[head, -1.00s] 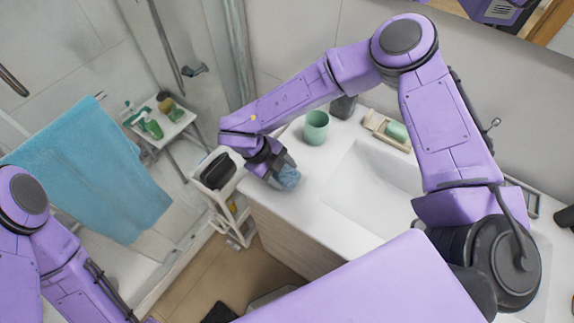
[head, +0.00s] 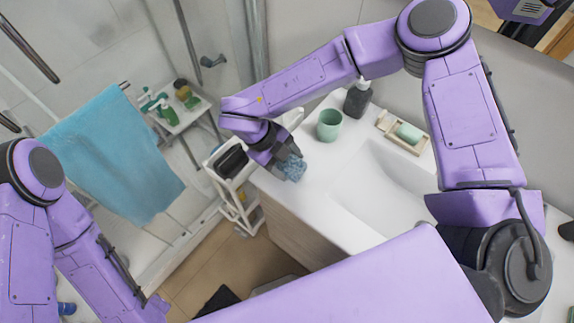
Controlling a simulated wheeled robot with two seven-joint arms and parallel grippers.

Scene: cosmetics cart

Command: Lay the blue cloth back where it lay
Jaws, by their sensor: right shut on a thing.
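The blue cloth (head: 293,167) is a small crumpled patterned bundle. My right gripper (head: 289,161) is shut on it, at the left end of the white counter (head: 322,189). The dark fingers hide part of the cloth. I cannot tell whether the cloth touches the counter top. Of my left arm only purple links show at the lower left; its gripper is out of view.
A green cup (head: 329,125), a dark bottle (head: 357,97) and a soap tray (head: 403,132) stand behind the sink basin (head: 385,190). A narrow white cart (head: 240,205) with a dark item on top is left of the counter. A large blue towel (head: 115,155) hangs at left.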

